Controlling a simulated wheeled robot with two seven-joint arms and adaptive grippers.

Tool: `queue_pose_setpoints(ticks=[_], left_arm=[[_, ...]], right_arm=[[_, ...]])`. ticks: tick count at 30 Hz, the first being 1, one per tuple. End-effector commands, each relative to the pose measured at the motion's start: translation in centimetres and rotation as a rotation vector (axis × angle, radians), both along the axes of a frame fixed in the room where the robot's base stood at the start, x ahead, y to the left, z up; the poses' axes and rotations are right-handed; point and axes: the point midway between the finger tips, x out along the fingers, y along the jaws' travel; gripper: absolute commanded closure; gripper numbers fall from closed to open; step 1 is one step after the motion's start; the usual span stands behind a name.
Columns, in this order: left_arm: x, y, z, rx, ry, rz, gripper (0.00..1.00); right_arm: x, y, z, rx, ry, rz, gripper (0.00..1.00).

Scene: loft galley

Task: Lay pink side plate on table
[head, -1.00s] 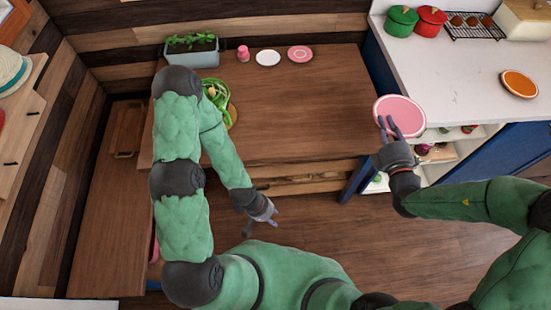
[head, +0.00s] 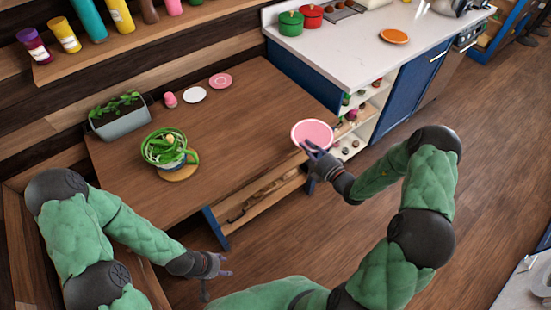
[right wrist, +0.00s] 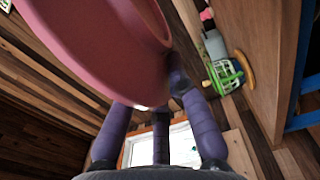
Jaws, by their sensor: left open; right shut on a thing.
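The pink side plate (head: 312,134) is held in my right gripper (head: 312,151), which is shut on its near rim. The plate is at the right front corner of the wooden table (head: 240,120); the head view does not clearly show how high above it. In the right wrist view the plate (right wrist: 95,40) fills the upper left, with the gripper fingers (right wrist: 160,110) at its rim. My left gripper (head: 222,268) is open and empty, in front of the table and apart from it.
A green-patterned cup (head: 165,148) on a round board stands at the table's left. A planter (head: 120,117), a pink shaker (head: 170,99), a white saucer (head: 195,95) and a small pink plate (head: 220,81) line the back. The table's middle and right are clear. A white counter (head: 350,50) adjoins behind.

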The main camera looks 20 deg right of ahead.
Motion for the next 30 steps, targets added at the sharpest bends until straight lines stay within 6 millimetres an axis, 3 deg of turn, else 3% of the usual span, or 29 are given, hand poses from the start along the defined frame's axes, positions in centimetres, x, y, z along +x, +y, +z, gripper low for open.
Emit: queue_pose_setpoints(ticks=[5,18,24,30], left_arm=[[0.0,0.0,-0.3,0.000,0.000,0.000,0.51],[0.0,0.0,-2.8,0.000,0.000,0.001,0.51],[0.0,0.0,-4.1,0.000,0.000,0.001,0.51],[0.0,0.0,-4.4,0.000,0.000,0.001,0.51]], right_arm=[[0.1,0.2,-1.4,0.003,-0.001,0.007,1.00],[3.5,8.4,-5.6,0.002,0.000,0.010,1.00],[4.5,10.6,-8.8,0.001,-0.001,0.007,1.00],[4.9,11.5,-9.9,0.001,-0.002,0.005,1.00]])
